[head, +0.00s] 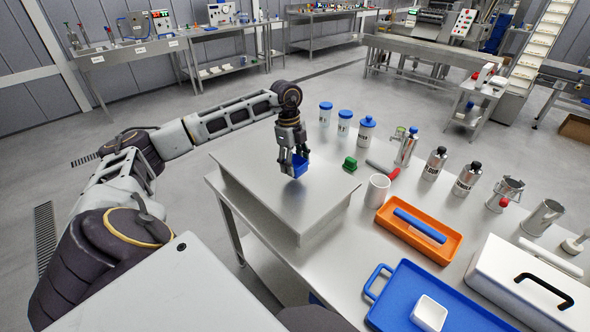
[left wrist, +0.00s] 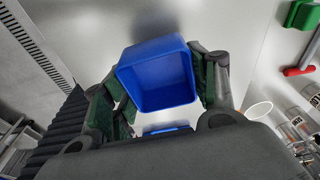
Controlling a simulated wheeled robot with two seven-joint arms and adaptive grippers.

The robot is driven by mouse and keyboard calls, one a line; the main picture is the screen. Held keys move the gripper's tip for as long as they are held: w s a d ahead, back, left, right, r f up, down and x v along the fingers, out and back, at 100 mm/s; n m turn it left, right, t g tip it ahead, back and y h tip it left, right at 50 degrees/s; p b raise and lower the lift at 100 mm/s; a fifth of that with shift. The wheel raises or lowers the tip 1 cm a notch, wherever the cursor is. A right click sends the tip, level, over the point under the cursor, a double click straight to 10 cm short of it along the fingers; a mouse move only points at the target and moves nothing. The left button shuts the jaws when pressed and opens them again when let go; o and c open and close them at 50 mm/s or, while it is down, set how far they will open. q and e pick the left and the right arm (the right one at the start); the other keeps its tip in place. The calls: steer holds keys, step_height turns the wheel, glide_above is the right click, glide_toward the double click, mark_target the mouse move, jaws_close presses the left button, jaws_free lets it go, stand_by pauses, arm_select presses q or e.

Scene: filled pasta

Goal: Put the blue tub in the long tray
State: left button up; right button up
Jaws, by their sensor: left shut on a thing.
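The blue tub (head: 299,167) is a small open box. My left gripper (head: 293,155) is shut on it over the raised steel platform, with the tub low, close to the surface; I cannot tell whether it touches. In the left wrist view the blue tub (left wrist: 160,78) sits between the two fingers, its open, empty inside facing the camera. A long orange tray (head: 445,250) lies to the right on the steel table, with a blue bar (head: 419,225) in it. My right gripper is not in view.
The raised platform (head: 250,185) is otherwise clear. A white mug (head: 377,190), a green block (head: 350,163) and a red-handled tool (head: 382,170) stand between tub and orange tray. A blue handled tray (head: 400,290) holds a white tub (head: 429,313). Bottles and metal jugs line the back.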

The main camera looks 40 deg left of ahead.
arm_select(q)
step_height(320, 180, up, 6)
steer(key=shift+f, duration=0.15)
steer(key=shift+r, duration=0.35)
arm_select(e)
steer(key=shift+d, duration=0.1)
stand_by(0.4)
